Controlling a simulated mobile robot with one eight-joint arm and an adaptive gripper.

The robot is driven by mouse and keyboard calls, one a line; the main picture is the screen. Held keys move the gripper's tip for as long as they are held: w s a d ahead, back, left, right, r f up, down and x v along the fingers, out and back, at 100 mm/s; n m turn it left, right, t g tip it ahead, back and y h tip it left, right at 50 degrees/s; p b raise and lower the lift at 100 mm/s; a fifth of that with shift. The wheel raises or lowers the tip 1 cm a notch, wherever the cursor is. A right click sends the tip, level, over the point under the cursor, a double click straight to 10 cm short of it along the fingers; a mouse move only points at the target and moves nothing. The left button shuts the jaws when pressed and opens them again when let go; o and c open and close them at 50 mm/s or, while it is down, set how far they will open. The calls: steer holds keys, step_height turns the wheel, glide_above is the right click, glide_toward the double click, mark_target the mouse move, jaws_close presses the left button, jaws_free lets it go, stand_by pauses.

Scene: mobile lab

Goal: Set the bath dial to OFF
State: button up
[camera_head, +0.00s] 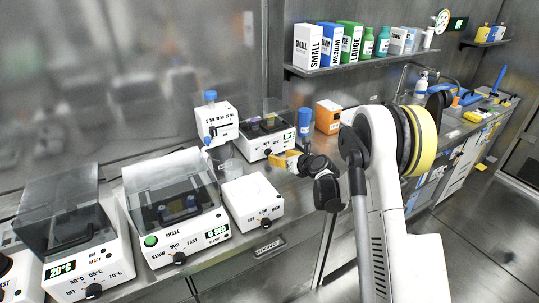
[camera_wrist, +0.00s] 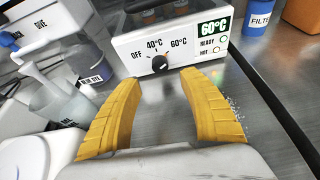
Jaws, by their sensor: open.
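A white bath unit (camera_wrist: 200,50) with a clear lid stands just ahead of my gripper. Its front carries a small black dial (camera_wrist: 160,63) with OFF at left, 40°C above and 60°C at right. The display (camera_wrist: 213,29) reads 60°C; the dial's exact pointer direction is hard to tell. In the head view the unit (camera_head: 284,146) stands at the back of the counter, its dial (camera_head: 268,153) low on the front. My gripper (camera_wrist: 160,84) is open and empty. Its yellow fingers show on either side below the dial, apart from it; they also show in the head view (camera_head: 286,161).
A shaker (camera_head: 178,212), a white unit reading 20°C (camera_head: 88,252) and a low white box with a dial (camera_head: 252,200) stand left of my gripper. A blue FILTER container (camera_wrist: 262,18) and an orange box (camera_head: 328,116) stand right of the bath. Bare counter lies beneath my fingers.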

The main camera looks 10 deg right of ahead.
mark_target(270, 153)
steer(key=b+x, duration=0.2)
steer(key=x, duration=0.7)
steer(key=shift+b, duration=0.4)
steer(key=shift+s, duration=0.1)
jaws_close()
